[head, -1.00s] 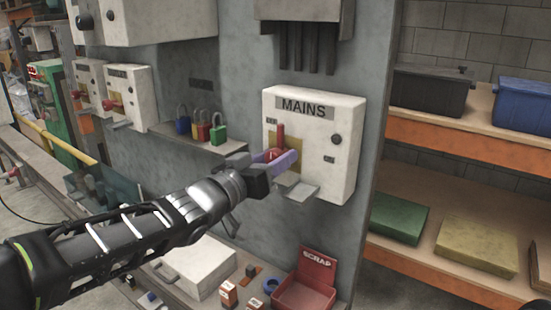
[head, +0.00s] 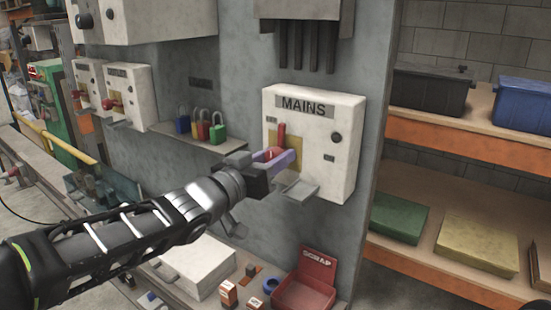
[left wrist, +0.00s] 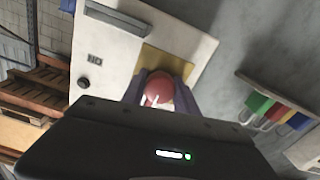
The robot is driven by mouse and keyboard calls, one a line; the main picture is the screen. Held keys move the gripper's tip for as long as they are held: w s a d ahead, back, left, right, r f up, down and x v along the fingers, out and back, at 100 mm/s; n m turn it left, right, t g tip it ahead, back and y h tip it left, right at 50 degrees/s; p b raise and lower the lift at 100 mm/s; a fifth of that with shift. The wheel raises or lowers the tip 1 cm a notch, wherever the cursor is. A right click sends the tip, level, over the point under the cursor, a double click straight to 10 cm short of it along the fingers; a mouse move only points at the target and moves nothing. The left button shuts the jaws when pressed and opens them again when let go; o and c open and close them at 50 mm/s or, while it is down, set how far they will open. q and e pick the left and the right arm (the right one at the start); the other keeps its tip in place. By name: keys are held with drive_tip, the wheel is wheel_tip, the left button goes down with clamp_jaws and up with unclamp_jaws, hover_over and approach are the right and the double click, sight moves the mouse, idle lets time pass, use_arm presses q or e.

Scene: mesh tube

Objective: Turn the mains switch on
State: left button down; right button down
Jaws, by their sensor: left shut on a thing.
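The white mains switch box (head: 350,150) is fixed to the grey wall panel, with a dark "MAINS" label on top. Its red lever (head: 281,133) stands in front of a yellow plate and has a red ball knob, which shows clearly in the left wrist view (left wrist: 159,88). My left gripper (head: 274,158) reaches in from the lower left. Its purple fingers are shut on the red knob, one on each side in the left wrist view. The fingers hide part of the lever in the head view. My right gripper is not in view.
A small grey plate (head: 300,189) juts out below the lever, close to the fingers. Several coloured padlocks (head: 201,128) stand on a ledge to the left. A red scrap bin (head: 306,287) is below. Shelves (head: 450,139) with tubs are at the right.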

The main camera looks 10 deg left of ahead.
use_arm(q)
drive_tip(key=m+b, duration=0.2)
drive_tip(key=m, duration=0.2)
drive_tip(key=shift+f, duration=0.1)
drive_tip(key=m+b, duration=0.1)
drive_tip(key=m, duration=0.3)
drive_tip(key=shift+m+b, duration=0.4)
drive_tip(key=m+b, duration=0.1)
drive_tip(key=m, duration=0.3)
drive_tip(key=shift+m, duration=0.3)
drive_tip(key=shift+m+b, duration=0.6)
drive_tip(key=shift+m, duration=1.4)
drive_tip(key=c, duration=0.9)
unclamp_jaws()
drive_tip(key=shift+c, duration=0.2)
